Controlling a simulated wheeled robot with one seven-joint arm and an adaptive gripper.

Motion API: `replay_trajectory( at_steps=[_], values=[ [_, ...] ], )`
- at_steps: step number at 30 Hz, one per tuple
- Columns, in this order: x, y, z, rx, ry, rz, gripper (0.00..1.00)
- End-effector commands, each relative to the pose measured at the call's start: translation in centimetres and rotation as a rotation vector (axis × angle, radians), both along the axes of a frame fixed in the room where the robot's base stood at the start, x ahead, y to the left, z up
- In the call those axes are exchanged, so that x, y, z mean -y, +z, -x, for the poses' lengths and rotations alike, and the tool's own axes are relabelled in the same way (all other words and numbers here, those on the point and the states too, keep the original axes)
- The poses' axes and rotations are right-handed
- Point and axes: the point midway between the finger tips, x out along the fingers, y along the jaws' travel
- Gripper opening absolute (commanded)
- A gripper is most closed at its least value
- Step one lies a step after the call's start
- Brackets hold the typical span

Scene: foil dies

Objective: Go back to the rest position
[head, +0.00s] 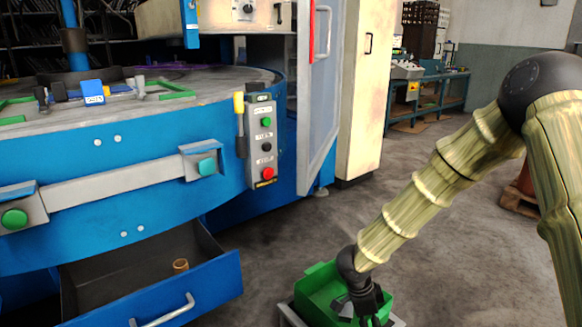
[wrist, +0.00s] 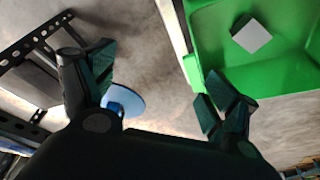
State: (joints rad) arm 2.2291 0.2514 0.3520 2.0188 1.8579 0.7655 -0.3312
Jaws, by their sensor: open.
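My gripper (head: 362,303) is at the lower right of the head view, over the near side of a green bin (head: 318,288). In the wrist view my gripper (wrist: 160,100) has its fingers spread wide apart, with nothing held between them. The right finger is near the green bin's edge (wrist: 198,62) in that view. A small pale block (wrist: 250,34) lies inside the bin. My arm reaches down to the gripper from the right side of the head view.
A blue round-table machine (head: 130,180) fills the left, with a button panel (head: 262,140). Its blue drawer (head: 190,290) is open and holds a small orange-brown ring (head: 181,265). A blue disc-like thing (wrist: 124,100) shows past the left finger. Open grey floor (head: 300,225) lies between machine and arm.

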Motion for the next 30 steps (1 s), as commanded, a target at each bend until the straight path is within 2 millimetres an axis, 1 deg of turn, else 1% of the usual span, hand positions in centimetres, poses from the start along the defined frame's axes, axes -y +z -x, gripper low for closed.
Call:
replay_trajectory(
  at_steps=[1, 5, 9, 15, 17, 21, 23, 26, 30],
  values=[
    [0.5, -1.0, 0.7, -0.008, 0.033, 0.017, 0.87],
    [2.0, -3.7, 2.3, -0.018, 0.15, 0.071, 0.87],
    [3.5, -6.8, 4.4, -0.032, 0.305, 0.121, 0.87],
    [4.9, -11.0, 8.0, -0.061, 0.541, 0.157, 0.87],
    [5.0, -12.2, 9.2, -0.071, 0.617, 0.16, 0.87],
    [5.1, -14.8, 12.4, -0.096, 0.789, 0.147, 0.87],
    [5.1, -15.8, 13.9, -0.108, 0.863, 0.135, 0.87],
    [4.8, -17.3, 16.6, -0.128, 0.983, 0.104, 0.87],
    [4.1, -19.2, 20.8, -0.158, 1.148, 0.04, 0.87]
  ],
)
